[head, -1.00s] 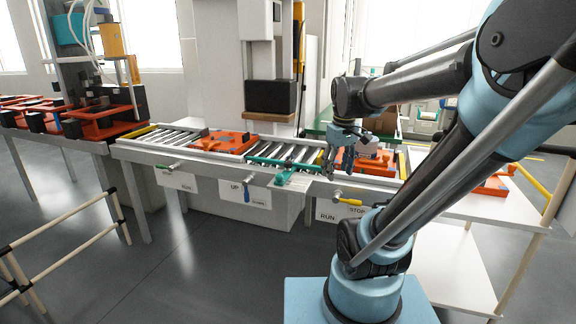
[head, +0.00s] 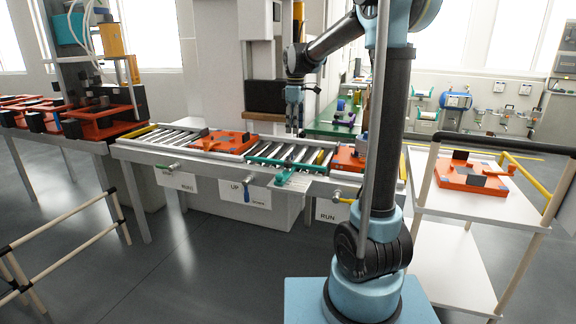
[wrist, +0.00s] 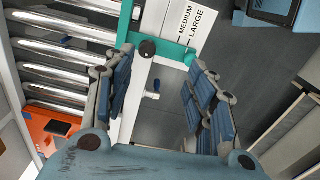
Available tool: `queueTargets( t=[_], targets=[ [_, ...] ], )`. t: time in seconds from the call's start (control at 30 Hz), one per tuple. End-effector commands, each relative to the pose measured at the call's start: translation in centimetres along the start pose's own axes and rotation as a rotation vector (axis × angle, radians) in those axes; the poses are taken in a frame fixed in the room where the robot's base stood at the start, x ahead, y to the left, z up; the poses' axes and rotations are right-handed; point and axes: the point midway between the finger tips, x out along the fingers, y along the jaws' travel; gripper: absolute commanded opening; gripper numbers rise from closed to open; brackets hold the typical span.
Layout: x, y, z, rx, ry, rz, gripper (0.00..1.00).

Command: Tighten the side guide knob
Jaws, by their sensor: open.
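The teal side guide (head: 283,165) lies along the conveyor rollers, with its teal bracket (head: 293,178) reaching over the front rail. In the wrist view, a round black knob (wrist: 147,48) sits on the teal bracket (wrist: 172,50); I take it to be the side guide knob. It lies between the fingers in the picture, nearer the left fingertip. My gripper (head: 294,130) points down above the conveyor, behind the bracket in the head view. Its fingers (wrist: 161,58) are spread and empty in the wrist view. The knob is too small to make out in the head view.
Orange fixtures sit on the conveyor (head: 230,142) to the left and behind my arm to the right. A valve with a blue handle (head: 247,191) hangs on the front rail. The dark press head (head: 265,97) stands behind. A side table (head: 440,190) is at right.

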Motion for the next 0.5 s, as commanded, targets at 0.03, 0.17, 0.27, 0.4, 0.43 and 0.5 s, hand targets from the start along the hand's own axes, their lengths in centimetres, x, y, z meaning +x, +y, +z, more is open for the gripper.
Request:
queueTargets(
  t=[0.03, 0.17, 0.27, 0.4, 0.43, 0.5],
  targets=[
    [0.1, 0.7, -1.0, -0.028, -0.002, -0.004, 0.51],
    [0.4, 1.9, -2.6, -0.086, -0.006, -0.011, 0.51],
    [0.5, 2.3, -3.3, -0.107, -0.008, -0.014, 0.51],
    [1.1, 2.4, -3.5, -0.115, -0.008, -0.014, 0.51],
    [1.4, 2.4, -3.5, -0.115, -0.008, -0.014, 0.51],
    [2.2, 2.4, -3.5, -0.115, -0.008, -0.014, 0.51]
  ],
)
